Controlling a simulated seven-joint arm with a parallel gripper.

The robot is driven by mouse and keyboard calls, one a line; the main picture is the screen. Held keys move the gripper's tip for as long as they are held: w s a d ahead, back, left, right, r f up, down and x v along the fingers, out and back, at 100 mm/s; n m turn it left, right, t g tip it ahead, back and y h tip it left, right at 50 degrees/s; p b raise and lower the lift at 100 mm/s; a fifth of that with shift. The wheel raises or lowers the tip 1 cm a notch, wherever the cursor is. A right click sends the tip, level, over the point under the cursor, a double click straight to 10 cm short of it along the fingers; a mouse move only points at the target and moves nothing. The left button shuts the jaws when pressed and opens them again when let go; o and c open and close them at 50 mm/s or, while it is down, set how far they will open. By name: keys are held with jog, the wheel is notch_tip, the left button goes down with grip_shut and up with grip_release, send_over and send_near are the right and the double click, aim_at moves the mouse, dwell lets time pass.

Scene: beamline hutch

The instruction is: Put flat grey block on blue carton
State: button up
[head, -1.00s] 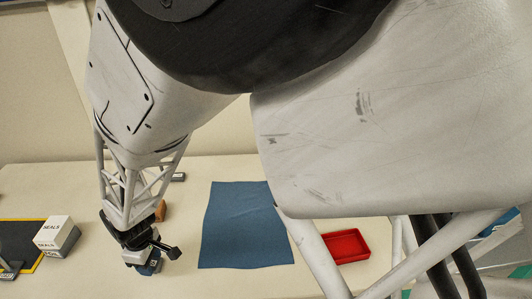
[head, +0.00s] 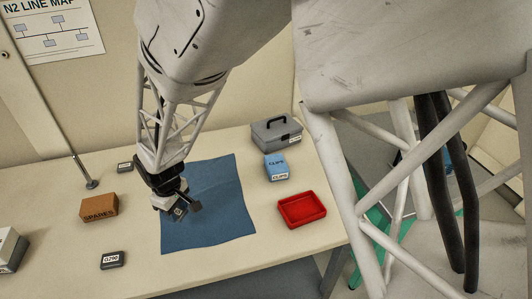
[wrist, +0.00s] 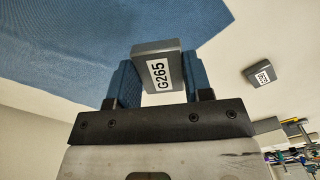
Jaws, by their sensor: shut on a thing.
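My gripper (head: 184,208) is above the blue cloth and shut on a flat grey block. In the wrist view this block (wrist: 166,62) has a white G265 label and sits between the blue finger pads (wrist: 158,84). In the head view the held block (head: 179,212) is small and partly covered by the fingers. The blue carton (head: 277,167), labelled CLIPS, stands on the table to the right of my gripper, beyond the cloth's right edge. My gripper is well apart from it.
The blue cloth (head: 225,215) lies flat. A grey toolbox (head: 276,134) stands behind the carton and a red tray (head: 302,210) in front of it. An orange SPARES box (head: 99,207) and other grey blocks (head: 112,260) (head: 125,167) are at left.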

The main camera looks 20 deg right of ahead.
jog(key=d+r+m, duration=0.2)
jog(key=d+m, duration=0.8)
jog(key=d, duration=2.3)
jog(key=shift+s+d+r, duration=0.25)
jog(key=shift+s+d, duration=0.05)
send_over(277, 164)
jog(key=shift+f, duration=0.75)
jog(key=shift+f, duration=1.75)
